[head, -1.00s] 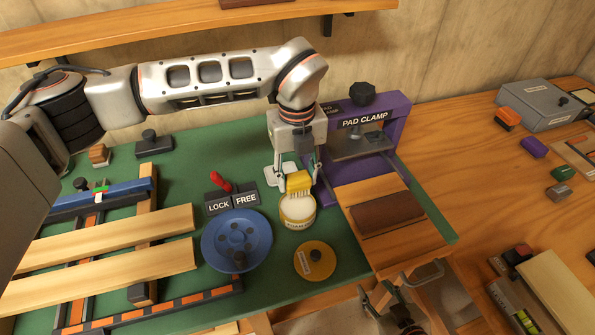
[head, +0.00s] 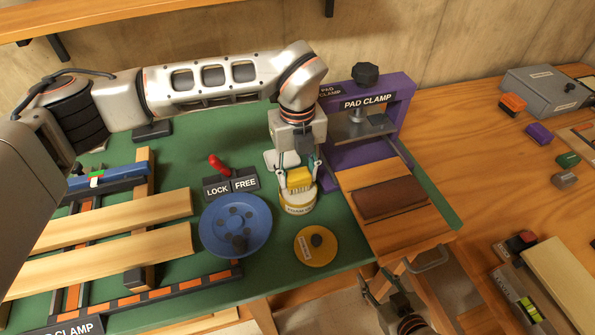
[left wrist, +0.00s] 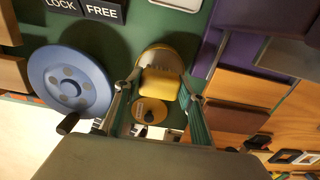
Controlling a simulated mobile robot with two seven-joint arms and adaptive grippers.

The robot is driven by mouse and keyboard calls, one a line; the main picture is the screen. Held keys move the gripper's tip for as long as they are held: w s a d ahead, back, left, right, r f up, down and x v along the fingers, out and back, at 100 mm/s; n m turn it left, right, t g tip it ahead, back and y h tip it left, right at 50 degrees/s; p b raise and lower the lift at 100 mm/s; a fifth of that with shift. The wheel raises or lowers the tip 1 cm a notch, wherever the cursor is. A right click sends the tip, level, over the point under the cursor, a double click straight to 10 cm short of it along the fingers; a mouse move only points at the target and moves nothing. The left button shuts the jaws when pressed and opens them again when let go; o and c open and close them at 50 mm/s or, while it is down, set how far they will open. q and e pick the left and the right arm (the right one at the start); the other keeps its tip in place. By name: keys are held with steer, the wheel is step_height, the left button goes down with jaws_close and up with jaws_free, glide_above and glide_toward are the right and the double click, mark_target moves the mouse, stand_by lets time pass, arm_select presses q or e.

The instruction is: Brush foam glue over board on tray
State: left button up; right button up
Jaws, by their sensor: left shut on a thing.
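My left gripper (head: 298,178) is shut on a yellow brush (head: 299,181) and points down. The brush's bristles are hidden in or behind the rim of the foam glue tub (head: 298,208); I cannot see how deep they reach. The left wrist view shows the brush (left wrist: 160,84) between the fingers, over the tub. A dark brown board (head: 388,199) lies flat on a wooden tray (head: 405,232), right of the tub and in front of the purple pad clamp. My right gripper (head: 388,283) is partly visible at the bottom edge, below the tray; its fingertips are unclear.
A yellow lid (head: 315,246) lies just in front of the tub. A blue handwheel (head: 236,226) stands to its left, below the LOCK/FREE plates (head: 231,187). The purple pad clamp (head: 398,88) rises behind the tray. Pale planks (head: 120,258) fill the left side.

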mark_target(297, 172)
arm_select(q)
steer(key=shift+f, duration=0.15)
stand_by(0.3)
steer(key=shift+s+f+b, duration=0.1)
steer(key=shift+f+b, duration=0.2)
steer(key=shift+f, duration=0.2)
stand_by(1.1)
steer(key=shift+r+p, duration=1.7)
steer(key=shift+r, duration=1.9)
